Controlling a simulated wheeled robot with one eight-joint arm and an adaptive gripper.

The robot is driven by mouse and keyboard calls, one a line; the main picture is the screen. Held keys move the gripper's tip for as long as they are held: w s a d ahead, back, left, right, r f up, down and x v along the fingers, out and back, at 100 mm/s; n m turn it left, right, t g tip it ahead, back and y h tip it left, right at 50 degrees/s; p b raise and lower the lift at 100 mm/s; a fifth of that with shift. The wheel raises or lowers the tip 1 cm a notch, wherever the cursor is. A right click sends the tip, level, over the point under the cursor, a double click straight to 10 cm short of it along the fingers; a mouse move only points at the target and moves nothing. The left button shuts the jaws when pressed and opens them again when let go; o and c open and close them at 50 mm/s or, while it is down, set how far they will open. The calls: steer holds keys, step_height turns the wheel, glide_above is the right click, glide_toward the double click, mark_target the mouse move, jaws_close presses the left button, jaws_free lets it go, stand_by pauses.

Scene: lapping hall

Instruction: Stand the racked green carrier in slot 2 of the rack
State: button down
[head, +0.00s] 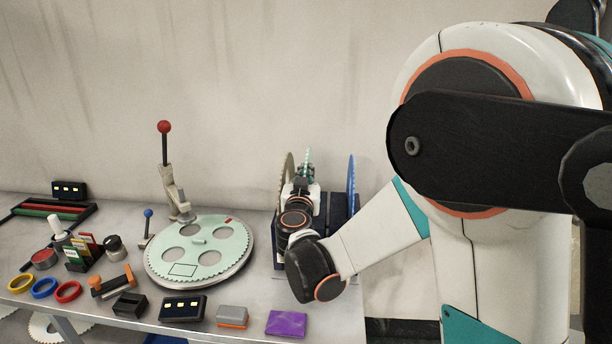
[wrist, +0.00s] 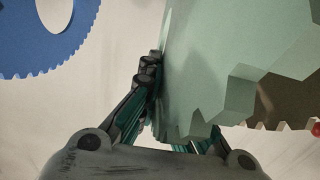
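The racked green carrier (wrist: 235,65) is a pale green toothed disc that fills much of the wrist view. In the head view only a thin edge of it (head: 308,157) shows, upright above my gripper (head: 300,178). My gripper (wrist: 170,105) is closed around it, one finger against its left face and the other mostly hidden behind it. The dark blue rack (head: 337,212) stands behind and below my wrist. My arm hides the rack's slots and the carrier's lower edge, so I cannot tell whether the carrier touches the rack.
A brown carrier (head: 285,180) stands left of my gripper and a blue carrier (head: 351,180) stands at the rack's right. Left of the rack, another pale green toothed disc (head: 215,240) lies flat on a round plate. Coloured rings, small blocks and a purple pad (head: 286,323) occupy the front.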

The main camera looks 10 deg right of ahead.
steer(key=shift+f+b, duration=0.7)
steer(key=shift+f, duration=0.2)
steer(key=c, duration=1.7)
jaws_free()
steer(key=shift+s, duration=0.1)
steer(key=v, duration=1.2)
